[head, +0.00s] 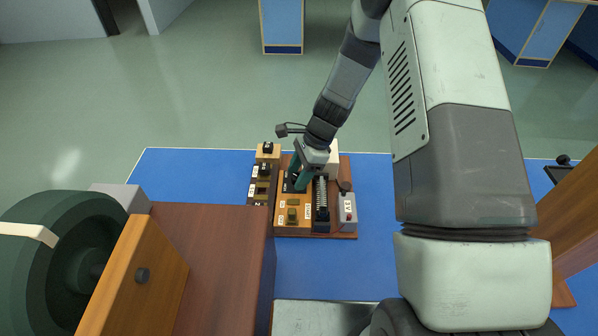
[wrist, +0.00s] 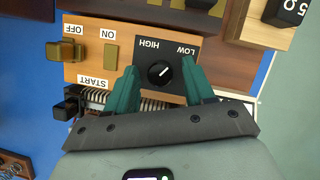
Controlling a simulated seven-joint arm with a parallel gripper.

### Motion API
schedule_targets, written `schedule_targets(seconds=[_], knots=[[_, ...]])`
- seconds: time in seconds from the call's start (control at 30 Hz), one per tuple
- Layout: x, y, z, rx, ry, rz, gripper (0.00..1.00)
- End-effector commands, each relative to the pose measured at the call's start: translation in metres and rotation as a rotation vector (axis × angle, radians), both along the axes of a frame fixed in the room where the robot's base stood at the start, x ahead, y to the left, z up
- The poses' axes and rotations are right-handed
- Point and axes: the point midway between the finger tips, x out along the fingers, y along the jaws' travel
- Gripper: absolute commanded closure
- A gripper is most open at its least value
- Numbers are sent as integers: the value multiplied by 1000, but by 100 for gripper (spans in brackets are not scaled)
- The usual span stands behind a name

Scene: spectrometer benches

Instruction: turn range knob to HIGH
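The range knob (wrist: 160,73) is a round black knob with a white pointer line, on a black plate marked HIGH and LOW. In the wrist view the labels are upside down, and the line slants up and right, towards the LOW side. My gripper (wrist: 158,66) is open, with one teal finger on each side of the knob. Gaps show between the fingers and the knob. In the head view my gripper (head: 299,178) is down over the upper part of the orange panel (head: 282,222), and it hides the knob.
The panel also carries a switch marked ON and OFF (wrist: 111,56) and a START label (wrist: 92,81). A grey box marked 1V (head: 348,208) stands to the right in the head view, and dark blocks (head: 263,188) to the left. Blue bench top (head: 372,215) is clear farther right.

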Motion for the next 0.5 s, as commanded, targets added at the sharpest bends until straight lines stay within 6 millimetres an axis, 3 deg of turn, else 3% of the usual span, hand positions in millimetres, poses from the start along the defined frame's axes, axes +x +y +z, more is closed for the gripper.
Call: schedule_targets(seconds=[0.03, 0.3, 0.5], knots=[[0, 0, 0, 0, 0, 0, 56], [0, 0, 0, 0, 0, 0, 97], [0, 0, 0, 0, 0, 10, 99]])
